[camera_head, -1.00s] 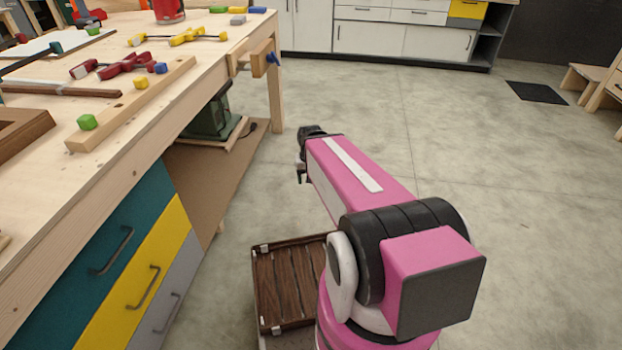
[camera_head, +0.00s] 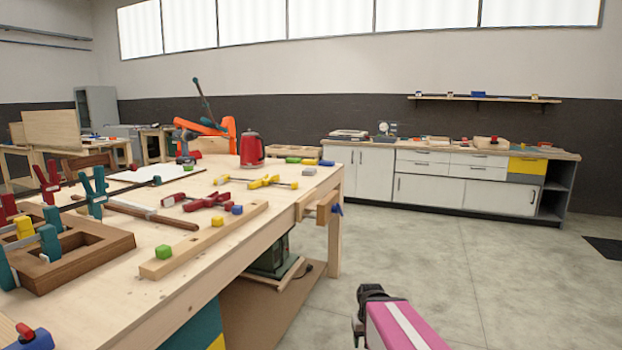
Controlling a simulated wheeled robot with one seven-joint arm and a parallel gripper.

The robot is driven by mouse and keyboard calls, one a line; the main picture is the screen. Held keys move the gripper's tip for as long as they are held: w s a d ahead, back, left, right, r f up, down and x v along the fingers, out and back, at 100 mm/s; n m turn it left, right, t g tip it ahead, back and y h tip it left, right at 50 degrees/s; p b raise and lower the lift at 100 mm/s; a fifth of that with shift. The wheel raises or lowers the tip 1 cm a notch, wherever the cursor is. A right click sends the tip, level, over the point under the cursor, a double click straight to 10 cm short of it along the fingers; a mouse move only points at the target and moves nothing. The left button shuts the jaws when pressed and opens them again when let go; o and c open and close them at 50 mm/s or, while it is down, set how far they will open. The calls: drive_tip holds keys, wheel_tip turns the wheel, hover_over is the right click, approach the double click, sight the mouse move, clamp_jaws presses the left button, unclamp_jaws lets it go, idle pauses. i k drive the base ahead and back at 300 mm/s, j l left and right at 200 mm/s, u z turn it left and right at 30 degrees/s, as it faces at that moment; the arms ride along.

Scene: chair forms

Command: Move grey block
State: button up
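A small grey block (camera_head: 309,171) lies on the wooden workbench (camera_head: 215,250), near its far right corner. A green block (camera_head: 292,160), a yellow block (camera_head: 309,161) and a blue block (camera_head: 326,162) lie close behind it. My gripper (camera_head: 357,328) is at the bottom edge of the head view, beyond the bench's right side and well apart from the grey block. Its fingers are small and dark, and I cannot tell whether they are open.
Yellow clamps (camera_head: 265,182), red clamps (camera_head: 208,199) and a long wooden bar (camera_head: 205,238) lie nearer. A wooden vise (camera_head: 318,206) juts from the bench's right edge. The concrete floor (camera_head: 440,260) to the right is clear.

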sight(309, 171)
drive_tip(key=z, duration=0.9)
drive_tip(key=i, duration=0.7)
drive_tip(key=i+l+u, duration=0.1)
drive_tip(key=i, duration=0.65)
drive_tip(key=i+j+z, duration=0.1)
drive_tip(key=i, duration=1.65)
drive_tip(key=i+u, duration=0.15)
drive_tip(key=i, duration=0.45)
drive_tip(key=i+l+u, duration=0.15)
drive_tip(key=i, duration=0.4)
drive_tip(key=i+l+u, duration=0.15)
drive_tip(key=i, duration=0.45)
drive_tip(key=i+j+u, duration=0.15)
drive_tip(key=i+u, duration=0.25)
drive_tip(key=i, duration=0.55)
drive_tip(key=i+l+u, duration=0.15)
drive_tip(key=i+u, duration=0.2)
drive_tip(key=i, duration=0.55)
drive_tip(key=i+j+u, duration=0.15)
drive_tip(key=i+u, duration=0.25)
drive_tip(key=i, duration=0.15)
drive_tip(key=i+u, duration=0.4)
drive_tip(key=i, duration=0.15)
drive_tip(key=i+l+u, duration=0.4)
drive_tip(key=i, duration=0.15)
drive_tip(key=i+j, duration=0.1)
drive_tip(key=i, duration=0.55)
drive_tip(key=i+j+z, duration=0.1)
drive_tip(key=i, duration=0.55)
